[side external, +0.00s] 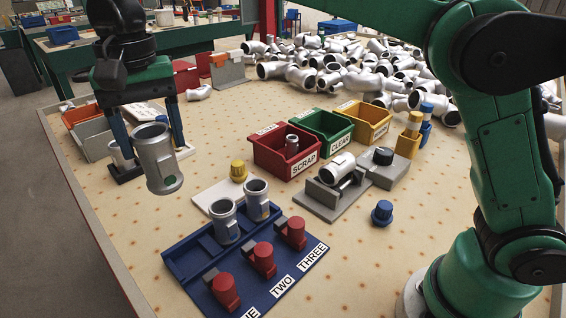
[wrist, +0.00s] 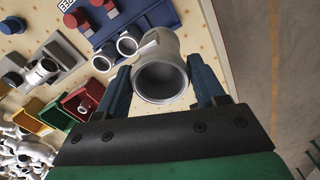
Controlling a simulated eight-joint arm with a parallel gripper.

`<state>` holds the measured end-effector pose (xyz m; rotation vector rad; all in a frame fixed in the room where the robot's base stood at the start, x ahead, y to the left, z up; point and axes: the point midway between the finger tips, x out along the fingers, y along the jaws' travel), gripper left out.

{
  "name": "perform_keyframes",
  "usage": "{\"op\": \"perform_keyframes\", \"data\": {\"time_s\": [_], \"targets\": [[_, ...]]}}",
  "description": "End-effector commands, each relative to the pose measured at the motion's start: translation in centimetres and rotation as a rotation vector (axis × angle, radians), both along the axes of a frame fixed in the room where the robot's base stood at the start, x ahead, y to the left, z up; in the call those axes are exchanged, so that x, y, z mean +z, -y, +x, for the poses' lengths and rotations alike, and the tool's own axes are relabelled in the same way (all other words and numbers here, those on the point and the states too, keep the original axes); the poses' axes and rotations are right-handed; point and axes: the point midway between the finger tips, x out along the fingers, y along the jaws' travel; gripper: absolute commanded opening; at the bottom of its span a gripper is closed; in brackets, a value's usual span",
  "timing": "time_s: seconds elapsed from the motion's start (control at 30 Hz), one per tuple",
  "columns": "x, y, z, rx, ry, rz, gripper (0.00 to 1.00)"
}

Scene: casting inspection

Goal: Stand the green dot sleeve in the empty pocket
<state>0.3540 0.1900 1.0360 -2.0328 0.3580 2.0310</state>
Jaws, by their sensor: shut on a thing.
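My gripper (side external: 153,142) is shut on a grey metal sleeve (side external: 156,165), held in the air left of the blue fixture (side external: 178,262). A green dot shows low on the sleeve's side. In the wrist view the sleeve (wrist: 161,78) sits between the two blue fingers of my gripper (wrist: 161,92), its open end facing the camera. The fixture has pockets by red clamps. Two other sleeves stand in it, in the middle pocket (side external: 223,221) and the THREE-end pocket (side external: 257,200). The pocket at the ONE end (side external: 190,258) looks empty.
A yellow knobbed part (side external: 238,171) on a white plate stands behind the fixture. Red (side external: 268,156), green (side external: 315,138) and yellow (side external: 372,125) bins are further back. A grey cradle (side external: 322,203) holds a casting. A blue plug (side external: 382,212) stands at right.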

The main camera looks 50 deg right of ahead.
Motion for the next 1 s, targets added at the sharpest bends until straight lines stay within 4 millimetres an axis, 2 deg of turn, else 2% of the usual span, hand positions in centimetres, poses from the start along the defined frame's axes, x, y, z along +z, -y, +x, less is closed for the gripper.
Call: {"op": "perform_keyframes", "data": {"time_s": [0.5, 0.77, 0.9, 1.0], "targets": [[-11.5, 0.0, 0.0, 0.0, 0.0, 0.0, 0.0], [-14.1, 0.0, 0.0, 0.0, 0.0, 0.0, 0.0], [-16.2, 0.0, 0.1, 0.0, 0.0, 0.0, 0.0], [-16.9, 0.0, 0.0, 0.0, 0.0, 0.0, 0.0]]}}
